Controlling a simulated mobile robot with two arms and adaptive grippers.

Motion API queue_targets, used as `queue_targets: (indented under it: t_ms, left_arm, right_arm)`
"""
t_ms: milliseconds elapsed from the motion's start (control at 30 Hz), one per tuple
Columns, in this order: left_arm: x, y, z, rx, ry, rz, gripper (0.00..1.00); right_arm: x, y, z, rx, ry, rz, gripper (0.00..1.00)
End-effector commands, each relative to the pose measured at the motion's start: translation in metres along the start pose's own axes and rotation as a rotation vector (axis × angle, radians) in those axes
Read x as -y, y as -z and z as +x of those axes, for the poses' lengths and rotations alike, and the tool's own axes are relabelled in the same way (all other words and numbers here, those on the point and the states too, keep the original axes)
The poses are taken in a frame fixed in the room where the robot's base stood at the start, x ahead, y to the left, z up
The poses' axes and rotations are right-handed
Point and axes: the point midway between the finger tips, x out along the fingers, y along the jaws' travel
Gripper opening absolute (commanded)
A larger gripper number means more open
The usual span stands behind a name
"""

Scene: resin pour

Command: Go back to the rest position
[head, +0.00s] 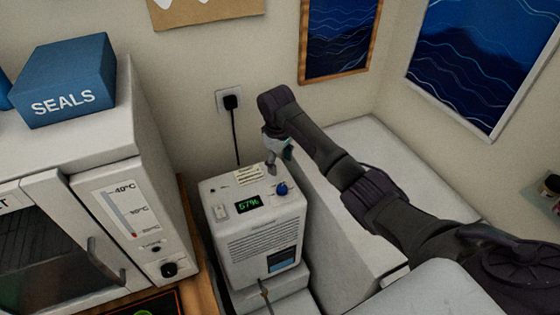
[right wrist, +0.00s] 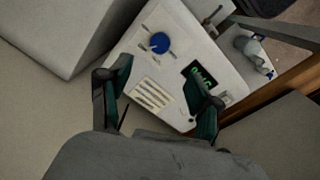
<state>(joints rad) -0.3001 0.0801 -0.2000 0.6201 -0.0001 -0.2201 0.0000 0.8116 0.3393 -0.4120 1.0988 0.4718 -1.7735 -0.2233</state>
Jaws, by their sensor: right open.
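My right gripper (head: 279,158) is above the top of a white machine (head: 262,248) in the head view, near its back edge. In the right wrist view its two fingers (right wrist: 160,98) are apart, with nothing between them but the machine's top below. My left gripper is not in view.
A white oven-like cabinet (head: 168,205) with a temperature scale stands at left, with a blue SEALS box (head: 66,80) on top. A wall socket (head: 229,101) with a black plug is behind the machine. A pale block (head: 345,240) stands right of the machine, under my right arm.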

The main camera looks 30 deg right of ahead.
Motion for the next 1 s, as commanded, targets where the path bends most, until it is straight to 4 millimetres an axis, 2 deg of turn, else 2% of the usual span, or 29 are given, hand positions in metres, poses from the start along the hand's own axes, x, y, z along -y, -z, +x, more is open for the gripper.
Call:
queue_targets:
  t_ms: [367,467,567,667,833,1000]
  left_arm:
    - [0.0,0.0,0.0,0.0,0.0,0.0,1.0]
    - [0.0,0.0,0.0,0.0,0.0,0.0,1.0]
    - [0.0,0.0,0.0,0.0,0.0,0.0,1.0]
    - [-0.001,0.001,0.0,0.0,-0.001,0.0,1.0]
    - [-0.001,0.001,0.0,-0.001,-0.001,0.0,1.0]
    - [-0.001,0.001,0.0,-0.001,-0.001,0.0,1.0]
  right_arm:
    - [0.0,0.0,0.0,0.0,0.0,0.0,0.63]
    - [0.006,-0.002,0.006,-0.001,0.001,-0.006,0.63]
    - [0.026,-0.012,0.025,-0.01,0.003,-0.024,0.63]
    - [0.062,-0.032,0.053,-0.035,0.007,-0.046,0.63]
    - [0.129,-0.087,0.087,-0.107,0.025,-0.045,0.63]
    - [0.18,-0.153,0.092,-0.182,0.04,0.012,0.63]
